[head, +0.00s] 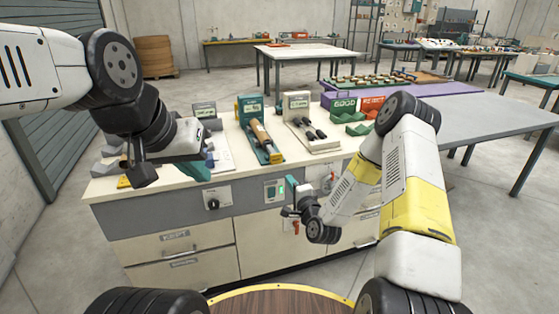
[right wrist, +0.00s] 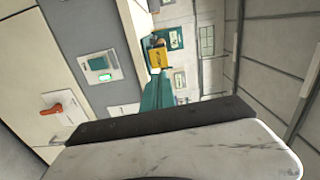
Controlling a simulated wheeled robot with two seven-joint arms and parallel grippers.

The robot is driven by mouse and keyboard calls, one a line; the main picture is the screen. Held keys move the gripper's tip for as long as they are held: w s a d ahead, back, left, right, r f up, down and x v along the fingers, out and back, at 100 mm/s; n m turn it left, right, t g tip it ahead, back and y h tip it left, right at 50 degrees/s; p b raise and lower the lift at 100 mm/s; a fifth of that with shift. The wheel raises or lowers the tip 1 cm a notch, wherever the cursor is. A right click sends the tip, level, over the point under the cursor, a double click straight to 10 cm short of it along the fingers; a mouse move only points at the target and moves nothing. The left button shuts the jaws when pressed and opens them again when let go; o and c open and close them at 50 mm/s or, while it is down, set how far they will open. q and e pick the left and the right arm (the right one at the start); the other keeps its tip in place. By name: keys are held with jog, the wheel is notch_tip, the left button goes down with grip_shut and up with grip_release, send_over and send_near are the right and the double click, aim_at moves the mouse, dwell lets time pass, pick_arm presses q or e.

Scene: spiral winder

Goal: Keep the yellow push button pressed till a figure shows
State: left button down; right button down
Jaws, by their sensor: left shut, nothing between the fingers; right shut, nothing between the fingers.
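I cannot pick out the yellow push button for certain. A yellow block (right wrist: 157,57) appears beyond the fingertips; contact cannot be told. My left gripper (head: 196,171) is shut and empty over the bench's left part.
The bench front carries a black rotary knob (head: 213,203) and a red handle (right wrist: 54,109). On the bench top stand a teal device with an amber part (head: 262,138), a grey-white device (head: 298,105) and green bins (head: 348,117). A grey table (head: 480,118) stands right.

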aim_at(276, 159)
jog(key=shift+s+f+m, duration=0.2)
jog(key=shift+s+m, duration=0.05)
jog(key=shift+m, duration=0.15)
jog(key=shift+w, duration=0.1)
jog(key=x, duration=1.3)
jog(key=shift+w+r, duration=0.15)
jog(key=shift+w, duration=0.3)
jog(key=shift+w, duration=0.1)
